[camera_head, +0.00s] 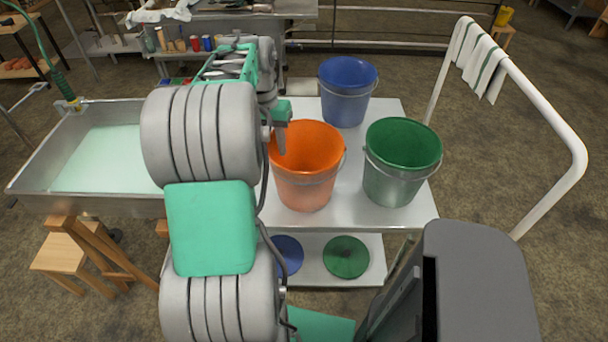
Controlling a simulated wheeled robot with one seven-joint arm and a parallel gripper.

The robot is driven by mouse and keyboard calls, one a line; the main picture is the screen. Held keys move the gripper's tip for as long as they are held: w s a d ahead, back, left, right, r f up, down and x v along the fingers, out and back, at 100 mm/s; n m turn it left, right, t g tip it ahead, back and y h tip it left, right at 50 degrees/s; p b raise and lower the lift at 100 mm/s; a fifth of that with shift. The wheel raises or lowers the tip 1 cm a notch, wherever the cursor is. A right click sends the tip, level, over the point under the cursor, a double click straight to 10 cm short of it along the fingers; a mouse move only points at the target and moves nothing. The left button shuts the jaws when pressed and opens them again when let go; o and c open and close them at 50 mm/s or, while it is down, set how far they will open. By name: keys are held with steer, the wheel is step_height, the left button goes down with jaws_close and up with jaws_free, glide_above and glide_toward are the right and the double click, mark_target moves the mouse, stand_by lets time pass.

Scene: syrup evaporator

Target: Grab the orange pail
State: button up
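The orange pail (305,185) stands upright on the white top of a cart (352,195). It has an open top and a thin handle lying down along its right side. My gripper (280,138) is at the pail's left rim, pointing down, with a grey finger showing in front of the pail's opening. I cannot tell whether the finger is inside the pail or above it, or whether it touches. Only one finger shows clearly, so the opening between the fingers is hidden. My arm covers the area left of the pail.
A blue pail (347,95) stands behind and a green pail (400,165) to the right, both close by. Blue (288,254) and green (346,257) round lids lie on the lower shelf. A metal pan (105,155) is at left. A white rail (545,110) with a cloth is at right.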

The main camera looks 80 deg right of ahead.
mark_target(275, 157)
step_height(275, 157, down, 5)
steer(key=shift+d+r+p, duration=0.1)
steer(key=shift+p, duration=0.2)
steer(key=shift+w, duration=0.1)
jaws_close()
stand_by(1.1)
